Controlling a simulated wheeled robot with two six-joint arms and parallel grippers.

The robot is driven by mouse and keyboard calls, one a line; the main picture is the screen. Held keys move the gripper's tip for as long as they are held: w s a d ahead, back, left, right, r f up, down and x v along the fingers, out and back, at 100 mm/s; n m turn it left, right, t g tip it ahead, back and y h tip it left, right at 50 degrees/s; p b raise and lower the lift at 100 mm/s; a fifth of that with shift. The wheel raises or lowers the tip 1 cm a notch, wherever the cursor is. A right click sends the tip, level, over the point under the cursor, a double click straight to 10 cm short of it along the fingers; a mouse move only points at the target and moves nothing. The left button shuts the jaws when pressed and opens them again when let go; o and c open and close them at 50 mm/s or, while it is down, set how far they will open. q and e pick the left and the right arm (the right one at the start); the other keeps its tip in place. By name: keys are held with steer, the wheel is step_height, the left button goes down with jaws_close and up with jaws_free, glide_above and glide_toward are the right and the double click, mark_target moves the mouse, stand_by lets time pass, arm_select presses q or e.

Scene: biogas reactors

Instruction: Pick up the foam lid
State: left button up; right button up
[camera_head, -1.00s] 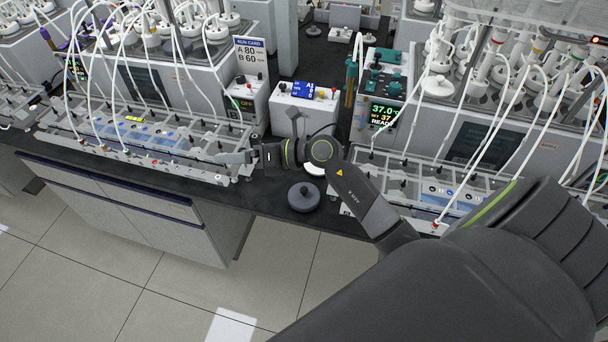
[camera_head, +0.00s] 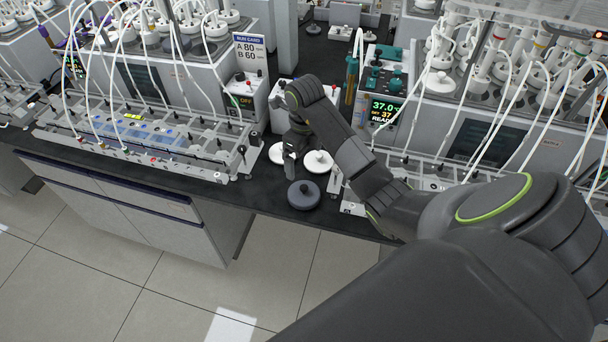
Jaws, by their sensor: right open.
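A dark grey round lid-like disc with a knob (camera_head: 304,196) lies on the black bench near its front edge. Two white round discs with knobs, one on the left (camera_head: 277,154) and one on the right (camera_head: 318,162), lie just behind it. I cannot tell by looks which of the three is the foam lid. My right gripper (camera_head: 290,168) points down between the two white discs, behind and a little left of the grey disc. It is open, and nothing shows held in it. Its arm hides part of the bench behind. My left gripper is not in view.
A reactor bank with a clear-topped tray (camera_head: 150,140) stands on the left, with white tubes looping over it. Another bank (camera_head: 520,140) stands on the right, beside a controller with a green display (camera_head: 385,112). A run card (camera_head: 250,50) stands behind. The bench's front edge is close.

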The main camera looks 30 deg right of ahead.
mark_target(304, 186)
steer(key=shift+w+f+b, duration=0.15)
steer(key=shift+f+b, duration=7.5)
steer(key=shift+f, duration=0.35)
steer(key=c, duration=0.7)
steer(key=shift+r, duration=0.15)
